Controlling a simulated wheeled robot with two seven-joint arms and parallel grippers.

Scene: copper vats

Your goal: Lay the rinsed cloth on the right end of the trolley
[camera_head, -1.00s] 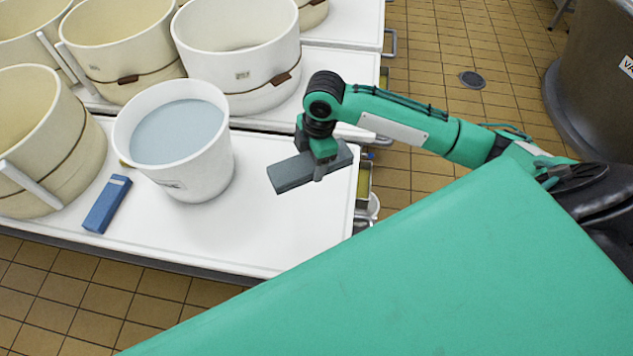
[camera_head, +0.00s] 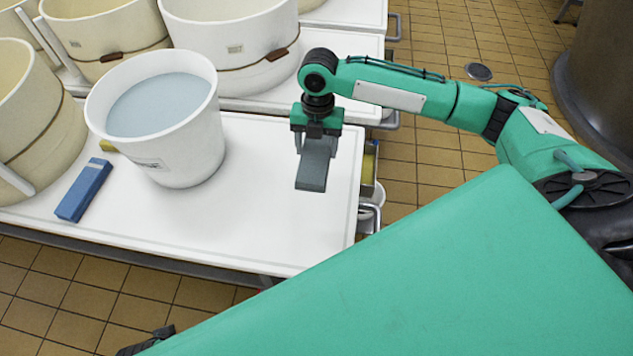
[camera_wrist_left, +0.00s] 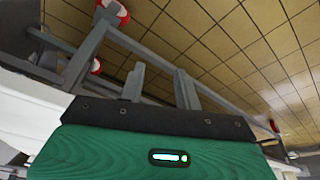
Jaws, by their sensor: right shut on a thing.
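The grey cloth (camera_head: 312,172) is a flat folded slab over the right end of the white trolley (camera_head: 258,225) in the head view. My right gripper (camera_head: 316,142) is shut on its far end and points down. The cloth's near end reaches toward the front of the trolley. I cannot tell whether it touches the top. A white bucket (camera_head: 185,150) of bluish water stands on the trolley to the left of the cloth. In the left wrist view my left gripper (camera_wrist_left: 160,88) has its two fingers apart, with nothing between them.
A blue block (camera_head: 83,190) lies left of the bucket, with a small yellow thing (camera_head: 107,146) behind it. Large cream tubs (camera_head: 105,40) stand behind and at left. A small white container (camera_head: 369,215) hangs by the right edge. White top is bare around the cloth.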

